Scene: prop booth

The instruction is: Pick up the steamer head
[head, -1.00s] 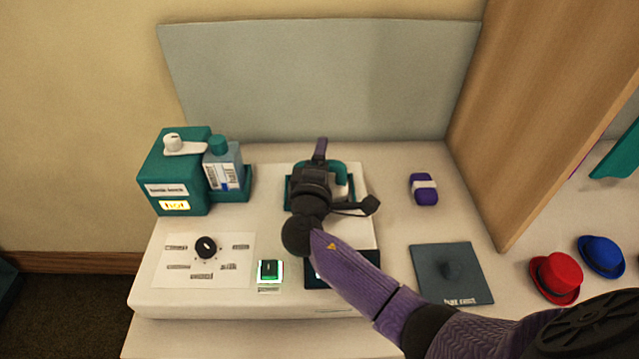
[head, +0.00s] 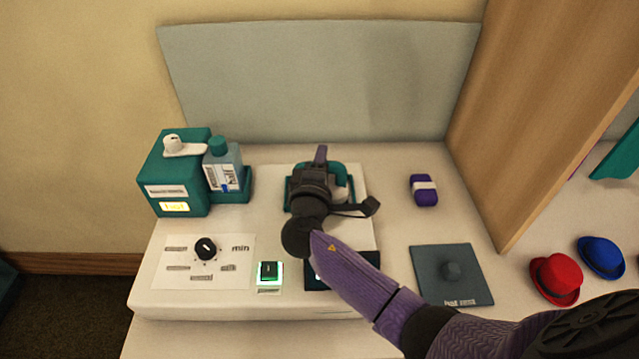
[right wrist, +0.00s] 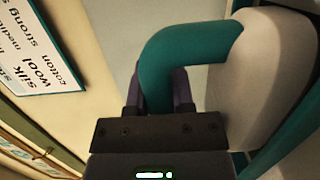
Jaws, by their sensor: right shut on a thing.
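The steamer head (head: 343,192) is pale with a teal handle (head: 337,167). It lies at the teal holder on the white base, largely hidden by my right gripper (head: 320,155). In the right wrist view the curved teal handle (right wrist: 185,52) passes between the purple fingers of my right gripper (right wrist: 158,92), which is shut on it. The pale body of the steamer head (right wrist: 265,80) shows to the right there. I cannot tell whether it touches the holder. My left gripper is not in view.
A teal box (head: 172,185) and a bottle (head: 222,170) stand at the back left. A dial (head: 205,248) and a lit green button (head: 269,271) are at the front. A purple block (head: 424,190), a dark pad (head: 430,287), and red (head: 556,276) and blue hats (head: 602,256) lie right.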

